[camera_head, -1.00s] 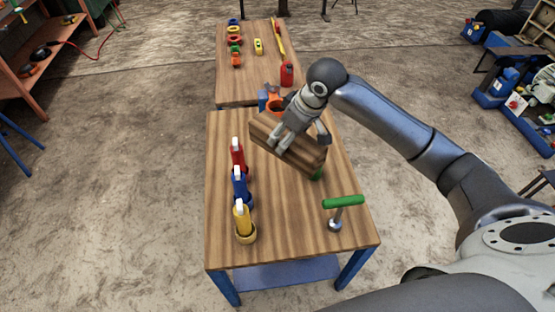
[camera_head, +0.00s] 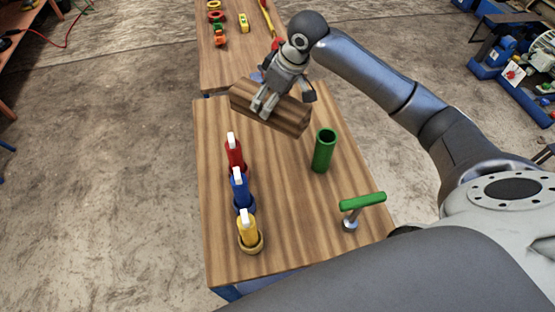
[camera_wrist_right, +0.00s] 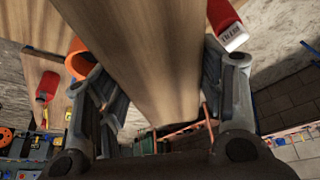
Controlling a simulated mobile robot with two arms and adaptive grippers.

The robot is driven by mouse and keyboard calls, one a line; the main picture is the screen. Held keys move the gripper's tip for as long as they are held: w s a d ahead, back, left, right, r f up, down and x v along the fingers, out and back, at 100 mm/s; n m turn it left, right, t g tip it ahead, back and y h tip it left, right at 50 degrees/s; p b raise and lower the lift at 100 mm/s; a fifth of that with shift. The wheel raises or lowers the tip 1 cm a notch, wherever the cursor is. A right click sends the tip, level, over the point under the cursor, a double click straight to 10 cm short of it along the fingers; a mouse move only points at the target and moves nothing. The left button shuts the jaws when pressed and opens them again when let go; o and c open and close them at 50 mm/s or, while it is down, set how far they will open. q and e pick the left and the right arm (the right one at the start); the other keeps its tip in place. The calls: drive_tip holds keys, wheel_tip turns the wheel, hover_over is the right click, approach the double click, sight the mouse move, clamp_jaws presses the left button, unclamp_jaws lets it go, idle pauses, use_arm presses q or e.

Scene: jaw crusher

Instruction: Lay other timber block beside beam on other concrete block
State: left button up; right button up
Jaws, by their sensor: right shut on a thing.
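My right gripper (camera_head: 284,94) is shut on a brown timber block (camera_head: 292,119) and holds it tilted above the far part of the near wooden table. In the right wrist view the timber block (camera_wrist_right: 165,60) runs between the two fingers and fills the middle of the picture. I cannot make out the beam or a concrete block in these views. My left gripper does not show.
The near table (camera_head: 280,220) carries red (camera_head: 234,155), blue (camera_head: 242,190) and yellow (camera_head: 248,230) bottle-like items, a green tube (camera_head: 323,150) and a green-handled tool (camera_head: 362,202). A far table (camera_head: 235,65) holds small coloured items. Open floor (camera_head: 110,180) lies left.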

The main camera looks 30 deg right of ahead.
drive_tip(key=b+x, duration=0.1)
drive_tip(key=x, duration=0.1)
drive_tip(key=shift+d+f+b, duration=0.2)
drive_tip(key=shift+f+b, duration=0.15)
drive_tip(key=shift+w+f+b, duration=0.1)
drive_tip(key=shift+f+b, duration=0.2)
drive_tip(key=shift+f, duration=0.3)
drive_tip(key=b, duration=0.1)
hover_over(271, 161)
wheel_tip(271, 161, down, 13)
drive_tip(key=shift+w+d+f, duration=0.1)
drive_tip(key=shift+f, duration=2.15)
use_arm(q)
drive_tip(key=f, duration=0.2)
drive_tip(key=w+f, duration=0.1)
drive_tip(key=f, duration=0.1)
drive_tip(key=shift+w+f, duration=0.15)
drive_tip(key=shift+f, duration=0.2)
use_arm(e)
drive_tip(key=o, duration=1.1)
drive_tip(key=shift+f, duration=0.15)
drive_tip(key=shift+c, duration=0.2)
drive_tip(key=o, duration=0.4)
